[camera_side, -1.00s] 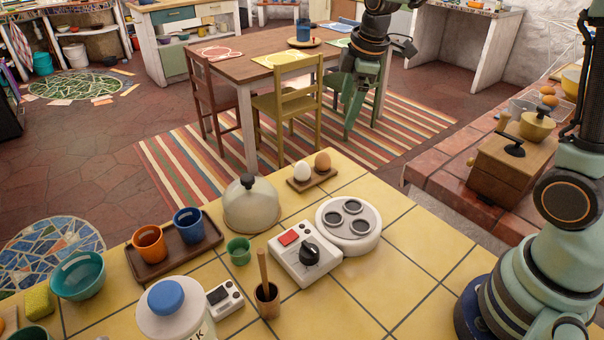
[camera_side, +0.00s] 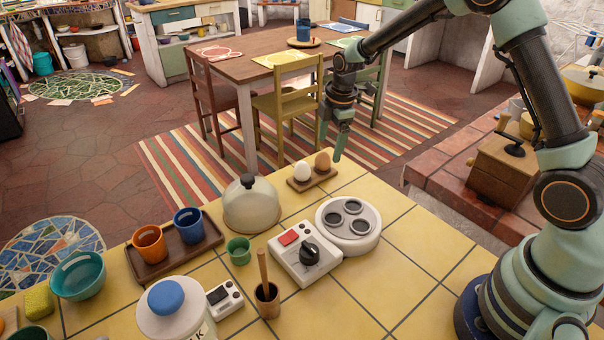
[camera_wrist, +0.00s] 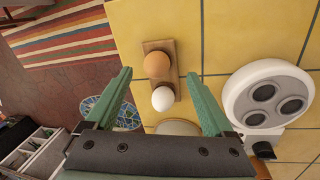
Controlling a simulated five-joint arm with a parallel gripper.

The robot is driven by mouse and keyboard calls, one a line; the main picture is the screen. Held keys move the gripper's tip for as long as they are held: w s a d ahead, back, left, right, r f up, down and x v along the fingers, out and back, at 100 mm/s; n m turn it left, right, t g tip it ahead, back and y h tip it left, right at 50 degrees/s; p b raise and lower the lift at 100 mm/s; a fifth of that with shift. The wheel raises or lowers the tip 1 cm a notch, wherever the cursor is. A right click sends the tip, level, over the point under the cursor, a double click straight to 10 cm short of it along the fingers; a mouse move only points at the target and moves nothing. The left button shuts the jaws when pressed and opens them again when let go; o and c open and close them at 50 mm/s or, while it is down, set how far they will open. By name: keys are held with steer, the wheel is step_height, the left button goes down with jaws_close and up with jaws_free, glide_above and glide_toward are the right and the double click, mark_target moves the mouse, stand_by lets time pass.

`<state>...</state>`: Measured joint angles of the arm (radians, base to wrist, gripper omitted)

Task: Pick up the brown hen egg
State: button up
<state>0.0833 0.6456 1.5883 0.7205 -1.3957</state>
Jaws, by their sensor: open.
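The brown hen egg (camera_side: 322,160) stands beside a white egg (camera_side: 302,171) on a small wooden holder (camera_side: 312,180) at the counter's far edge. In the wrist view, the brown egg (camera_wrist: 157,64) is farther from my gripper's base than the white egg (camera_wrist: 163,98). The holder (camera_wrist: 152,46) lies between the lines of my two fingers there. My gripper (camera_side: 334,147) is open and empty, pointing down, just above and beside the brown egg. Its green fingers (camera_wrist: 158,80) stand apart on both sides of the eggs in the wrist view. I cannot tell the exact height of the fingertips.
A white round burner unit (camera_side: 348,225) stands close in front of the holder. A cream dome with a black knob (camera_side: 251,205) is to its left. A control box (camera_side: 305,254) with a black dial is nearer. The yellow tiles at right (camera_side: 420,270) are clear.

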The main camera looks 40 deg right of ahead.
mark_target(325, 153)
steer(key=shift+w+a+f, duration=0.1)
steer(key=shift+w+f, duration=0.15)
steer(key=shift+f, duration=0.6)
steer(key=shift+w+d+f, duration=0.1)
steer(key=shift+w+f, duration=0.2)
steer(key=shift+f, duration=0.5)
steer(key=shift+w+a+f, duration=0.1)
steer(key=shift+w+f, duration=0.15)
steer(key=shift+f, duration=0.6)
steer(key=c, duration=1.1)
